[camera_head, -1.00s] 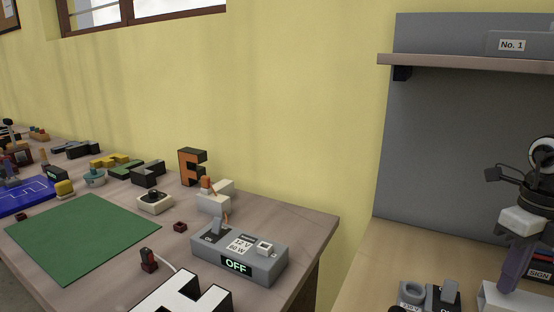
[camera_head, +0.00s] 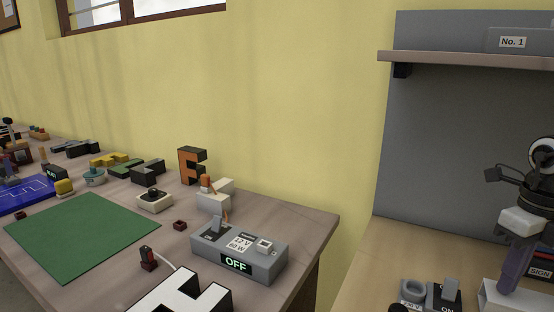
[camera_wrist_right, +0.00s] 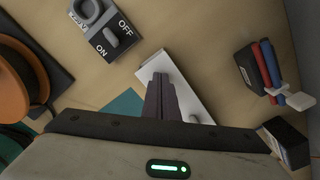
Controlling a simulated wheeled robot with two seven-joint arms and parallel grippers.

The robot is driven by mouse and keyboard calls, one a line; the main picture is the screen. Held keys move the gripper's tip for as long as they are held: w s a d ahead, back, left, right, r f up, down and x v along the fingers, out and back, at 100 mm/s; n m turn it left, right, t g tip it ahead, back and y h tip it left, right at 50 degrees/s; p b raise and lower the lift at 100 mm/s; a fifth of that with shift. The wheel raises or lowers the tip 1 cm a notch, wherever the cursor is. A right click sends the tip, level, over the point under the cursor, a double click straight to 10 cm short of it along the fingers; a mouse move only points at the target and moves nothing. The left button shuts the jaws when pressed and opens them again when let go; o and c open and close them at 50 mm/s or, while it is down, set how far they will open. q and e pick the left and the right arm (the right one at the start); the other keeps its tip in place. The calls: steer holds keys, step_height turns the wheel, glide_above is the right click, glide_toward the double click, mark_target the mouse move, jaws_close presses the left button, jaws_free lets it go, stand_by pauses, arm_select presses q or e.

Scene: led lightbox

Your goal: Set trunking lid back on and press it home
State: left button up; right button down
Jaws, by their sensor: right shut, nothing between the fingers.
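A white trunking piece (camera_wrist_right: 190,92) lies on the bench below my right gripper (camera_wrist_right: 162,82) in the right wrist view. Its near edge also shows at the bottom right of the head view (camera_head: 492,297). I cannot tell from these frames whether this is the lid, the channel, or both together. In the head view my right gripper (camera_head: 510,288) points down at the white piece, with its fingers together and empty. The fingertips are over or against its top; I cannot tell if they touch. The fingers and wrist hide part of it. My left gripper is not in view.
A switch box marked ON and OFF (camera_wrist_right: 108,38) stands beside the trunking. Red and blue cylinders (camera_wrist_right: 270,62) lie on its other side. In the head view, a grey shelf panel (camera_head: 450,130) rises behind, and a power unit reading OFF (camera_head: 236,263) sits on the left table.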

steer(key=shift+f, duration=0.25)
steer(key=shift+s+f, duration=0.1)
steer(key=shift+f, duration=0.1)
stand_by(0.7)
steer(key=shift+r, duration=0.15)
steer(key=shift+r+p, duration=0.45)
steer(key=shift+r, duration=0.95)
step_height(320, 180, up, 4)
steer(key=shift+r+p, duration=0.1)
steer(key=shift+p, duration=1.1)
